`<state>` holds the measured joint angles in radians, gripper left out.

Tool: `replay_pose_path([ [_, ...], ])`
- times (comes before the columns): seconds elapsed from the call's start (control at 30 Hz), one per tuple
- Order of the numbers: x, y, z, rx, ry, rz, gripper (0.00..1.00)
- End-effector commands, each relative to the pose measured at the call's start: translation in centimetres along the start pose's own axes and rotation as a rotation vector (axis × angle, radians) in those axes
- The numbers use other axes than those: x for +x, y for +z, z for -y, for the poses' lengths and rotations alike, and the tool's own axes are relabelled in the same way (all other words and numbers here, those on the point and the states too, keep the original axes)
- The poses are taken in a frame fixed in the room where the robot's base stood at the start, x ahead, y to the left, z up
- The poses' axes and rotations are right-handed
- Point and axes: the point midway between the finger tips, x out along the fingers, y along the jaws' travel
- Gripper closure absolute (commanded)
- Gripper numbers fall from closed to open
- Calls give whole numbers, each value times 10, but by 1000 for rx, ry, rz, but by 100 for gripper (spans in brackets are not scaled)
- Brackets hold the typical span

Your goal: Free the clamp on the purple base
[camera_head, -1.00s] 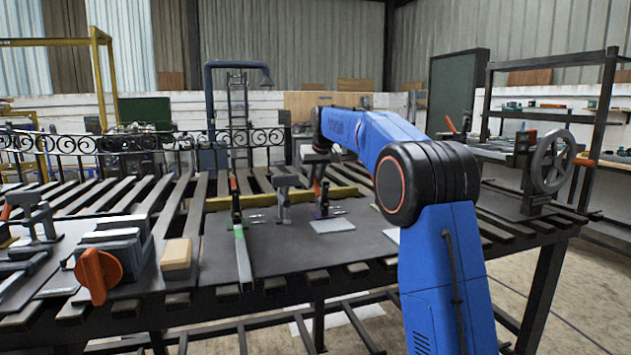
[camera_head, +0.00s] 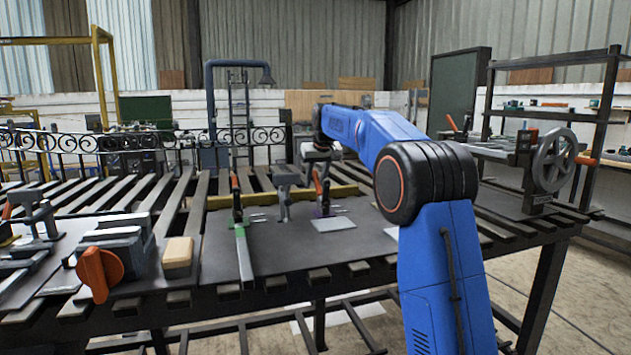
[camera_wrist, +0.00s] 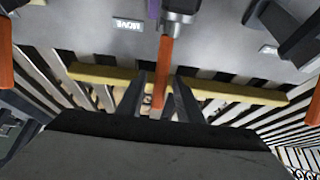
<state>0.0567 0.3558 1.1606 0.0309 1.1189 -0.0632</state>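The clamp on the purple base stands on the dark plate, with its orange handle (camera_head: 318,186) raised and the purple base (camera_head: 325,212) low at its foot. In the wrist view the orange handle (camera_wrist: 162,72) points toward me from the clamp's grey body (camera_wrist: 181,8), and a sliver of purple (camera_wrist: 153,9) shows beside it. My gripper (camera_wrist: 160,90) is open, with one finger on each side of the handle. Small gaps appear between handle and fingers. In the head view my gripper (camera_head: 315,155) is just above the handle, its fingers hard to make out.
A clamp on a green base (camera_head: 239,215) stands to the left, with a grey post (camera_head: 284,198) between. A yellow bar (camera_wrist: 215,88) lies across the slats behind. Other orange handles show at the wrist view's left (camera_wrist: 5,50) and right (camera_wrist: 315,106) edges. A pale plate (camera_head: 334,224) lies in front.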

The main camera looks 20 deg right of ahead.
Motion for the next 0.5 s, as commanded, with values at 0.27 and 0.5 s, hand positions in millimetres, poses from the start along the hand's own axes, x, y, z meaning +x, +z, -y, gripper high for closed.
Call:
replay_pose_path([
  [0.27,-40,-1,0,0,0,-4,67],
  [0.5,-88,-1,0,0,0,-3,67],
])
